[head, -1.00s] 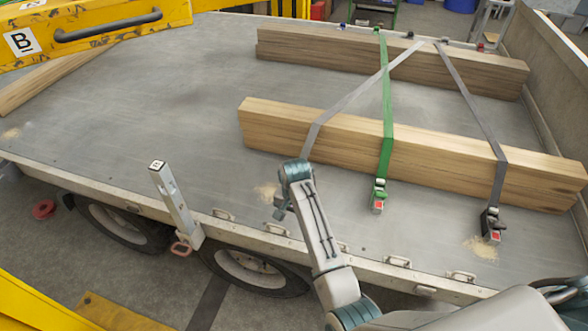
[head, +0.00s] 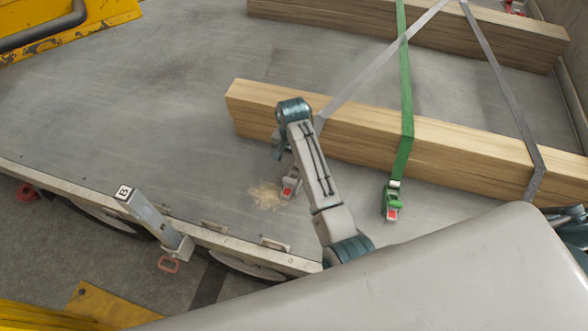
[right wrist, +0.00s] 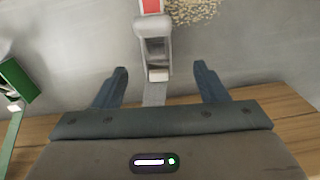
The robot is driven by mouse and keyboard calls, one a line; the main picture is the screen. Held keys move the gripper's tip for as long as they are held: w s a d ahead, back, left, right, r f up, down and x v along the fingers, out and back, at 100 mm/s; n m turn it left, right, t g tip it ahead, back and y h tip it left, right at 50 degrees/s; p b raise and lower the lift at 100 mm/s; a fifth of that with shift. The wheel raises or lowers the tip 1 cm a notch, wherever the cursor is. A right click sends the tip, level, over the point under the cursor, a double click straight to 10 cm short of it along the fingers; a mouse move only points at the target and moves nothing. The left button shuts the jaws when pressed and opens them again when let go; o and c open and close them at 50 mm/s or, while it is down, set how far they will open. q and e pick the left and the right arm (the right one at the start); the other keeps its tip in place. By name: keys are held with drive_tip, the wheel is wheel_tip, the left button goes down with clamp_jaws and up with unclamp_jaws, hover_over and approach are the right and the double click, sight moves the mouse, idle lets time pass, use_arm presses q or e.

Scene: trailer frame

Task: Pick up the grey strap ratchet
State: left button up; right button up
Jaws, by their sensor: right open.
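The grey strap ratchet (head: 291,184), with a red label, lies on the trailer deck in front of the near timber stack, at the end of a light grey strap (head: 352,84). My right gripper (head: 281,152) is just above it, partly hidden behind its own arm. In the right wrist view the gripper (right wrist: 161,70) is open and empty. The ratchet (right wrist: 154,45) shows between and beyond its fingertips, nearer the left finger, with its strap running back toward the gripper. I cannot tell the exact height gap. My left gripper is not in view.
A green ratchet (head: 391,201) on a green strap (head: 406,95) lies to the right. Timber stacks (head: 450,150) lie across the deck. An upright post (head: 150,215) stands at the deck edge.

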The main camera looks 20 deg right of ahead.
sight(295, 175)
wheel_tip(295, 175, down, 5)
drive_tip(key=shift+d+f+p, duration=0.1)
drive_tip(key=shift+f+p, duration=0.05)
drive_tip(key=shift+p, duration=0.3)
drive_tip(key=f, duration=0.1)
drive_tip(key=f+p, duration=0.1)
drive_tip(key=f, duration=0.1)
drive_tip(key=shift+s+d+f, duration=0.1)
drive_tip(key=shift+d+f, duration=0.15)
drive_tip(key=shift+f, duration=0.15)
drive_tip(key=shift+f+p, duration=0.3)
drive_tip(key=shift+f, duration=0.4)
drive_tip(key=shift+c, duration=0.5)
drive_tip(key=c, duration=1.1)
drive_tip(key=shift+r, duration=0.1)
drive_tip(key=shift+c, duration=0.4)
drive_tip(key=shift+r, duration=0.1)
